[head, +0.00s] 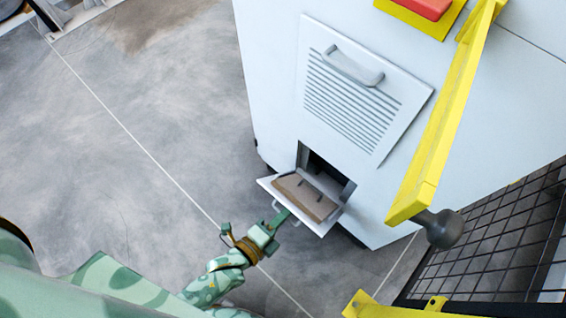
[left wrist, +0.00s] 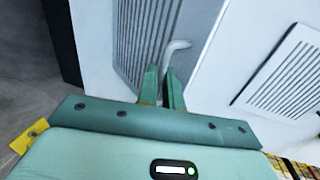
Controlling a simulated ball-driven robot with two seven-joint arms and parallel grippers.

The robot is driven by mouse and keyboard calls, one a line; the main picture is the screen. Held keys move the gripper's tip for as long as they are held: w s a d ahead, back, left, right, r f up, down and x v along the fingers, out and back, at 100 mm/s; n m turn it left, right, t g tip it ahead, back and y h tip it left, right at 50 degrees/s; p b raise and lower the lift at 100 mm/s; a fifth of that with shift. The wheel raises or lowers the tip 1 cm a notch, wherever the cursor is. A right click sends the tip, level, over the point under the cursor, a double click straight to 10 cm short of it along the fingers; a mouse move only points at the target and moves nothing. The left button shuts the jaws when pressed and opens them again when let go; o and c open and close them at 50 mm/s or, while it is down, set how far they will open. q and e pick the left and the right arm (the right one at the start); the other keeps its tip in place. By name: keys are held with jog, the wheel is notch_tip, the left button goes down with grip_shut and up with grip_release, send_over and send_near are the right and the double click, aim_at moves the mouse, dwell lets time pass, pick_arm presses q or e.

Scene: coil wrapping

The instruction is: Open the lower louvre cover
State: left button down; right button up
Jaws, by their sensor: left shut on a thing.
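The lower louvre cover (head: 333,220) hangs tilted outward from the white cabinet, below a dark opening (head: 325,172). A brown panel (head: 305,197) shows on its upward-facing inner side. My left gripper (head: 284,214) is at the cover's outer edge, shut on its handle. In the left wrist view, the fingers (left wrist: 163,88) close around the grey bar handle (left wrist: 174,47), with the cover's slats (left wrist: 130,30) behind it. The part of the handle between the fingers is hidden. My right gripper is not in view.
The upper louvre cover (head: 350,95) with its handle (head: 353,68) is closed above the opening. A yellow bar (head: 440,125) with a dark knob (head: 441,229) and a black mesh fence (head: 500,235) stand at right.

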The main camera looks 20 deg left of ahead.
pick_arm(q)
jog(key=c, duration=1.6)
grip_release()
jog(key=shift+w+d+f, duration=0.1)
jog(key=shift+w, duration=0.05)
jog(key=shift+o, duration=0.2)
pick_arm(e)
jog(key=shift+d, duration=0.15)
